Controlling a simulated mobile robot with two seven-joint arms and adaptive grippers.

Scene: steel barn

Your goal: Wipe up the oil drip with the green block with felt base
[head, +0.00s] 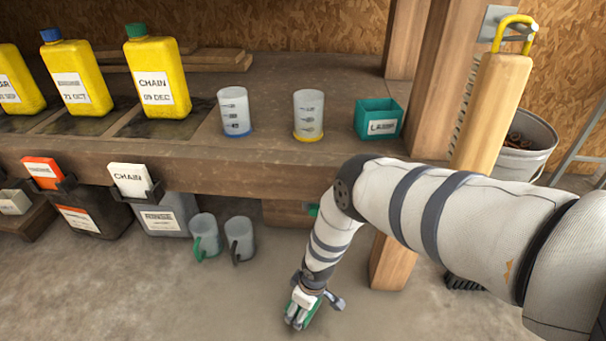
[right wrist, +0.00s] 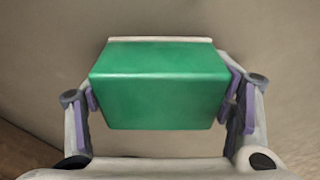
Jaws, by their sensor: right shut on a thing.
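The green block (right wrist: 160,88) fills the middle of the right wrist view, with a thin pale strip along its far edge. My right gripper (right wrist: 163,100) is shut on it, one finger against each side. In the head view my right gripper (head: 304,309) reaches down in front of the bench, low over the concrete floor, with green showing between its fingers. I cannot tell whether the block touches the floor. I cannot make out the oil drip in either view. My left gripper is not in view.
The wooden bench (head: 290,158) holds yellow bottles (head: 158,78), two clear measuring cups (head: 308,115) and a teal bin (head: 378,119). Two mugs (head: 240,240) stand on the floor beside a grey labelled container (head: 165,222). A wooden post (head: 393,262) and metal bucket (head: 528,145) are at right.

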